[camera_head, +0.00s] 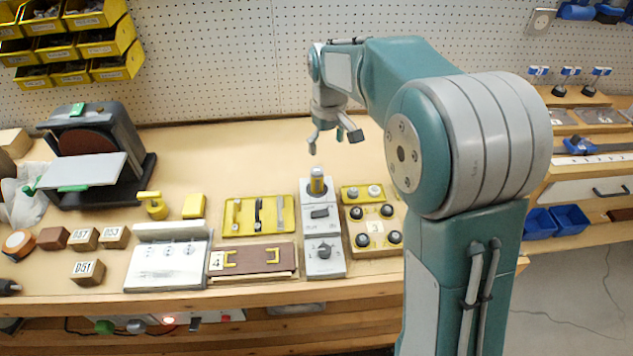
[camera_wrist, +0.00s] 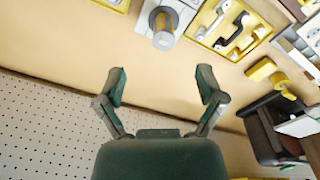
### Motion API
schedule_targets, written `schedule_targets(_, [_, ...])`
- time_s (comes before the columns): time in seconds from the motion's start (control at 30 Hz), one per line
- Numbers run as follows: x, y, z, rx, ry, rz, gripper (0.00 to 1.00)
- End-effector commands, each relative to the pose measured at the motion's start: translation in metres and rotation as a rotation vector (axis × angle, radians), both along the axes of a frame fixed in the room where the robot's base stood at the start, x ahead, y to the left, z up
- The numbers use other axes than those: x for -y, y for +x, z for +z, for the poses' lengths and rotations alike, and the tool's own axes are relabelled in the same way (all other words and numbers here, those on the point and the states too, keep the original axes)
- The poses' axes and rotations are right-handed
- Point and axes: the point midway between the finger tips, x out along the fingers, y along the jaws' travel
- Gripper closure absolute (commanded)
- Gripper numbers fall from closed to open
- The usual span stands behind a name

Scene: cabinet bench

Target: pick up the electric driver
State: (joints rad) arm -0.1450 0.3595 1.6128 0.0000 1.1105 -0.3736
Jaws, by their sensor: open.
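I cannot clearly make out an electric driver. A small dark tool-like piece (camera_head: 9,287) is cut off at the left edge of the bench in the head view; I cannot tell whether it is the driver. My gripper (camera_head: 333,143) is open and empty above the back of the bench, behind the grey switch box (camera_head: 323,262) and far to the right of that dark piece.
A disc sander (camera_head: 100,150) stands at the back left. A yellow fixture (camera_head: 153,206), wooden blocks (camera_head: 87,272), a white panel (camera_head: 165,266), a yellow tool tray (camera_head: 233,213) and a knob board (camera_head: 372,249) line the bench. Yellow bins (camera_head: 110,40) hang at upper left. The bench behind the row is clear.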

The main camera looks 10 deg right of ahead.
Motion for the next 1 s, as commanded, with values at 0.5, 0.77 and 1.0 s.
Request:
schedule_targets(0.5, [-0.016,0.03,-0.06,-0.061,-0.011,0.073,0.12])
schedule_targets(0.77, [-0.016,0.03,-0.094,-0.06,-0.011,0.072,0.12])
schedule_targets(1.0, [-0.018,0.028,-0.123,-0.062,-0.011,0.072,0.12])
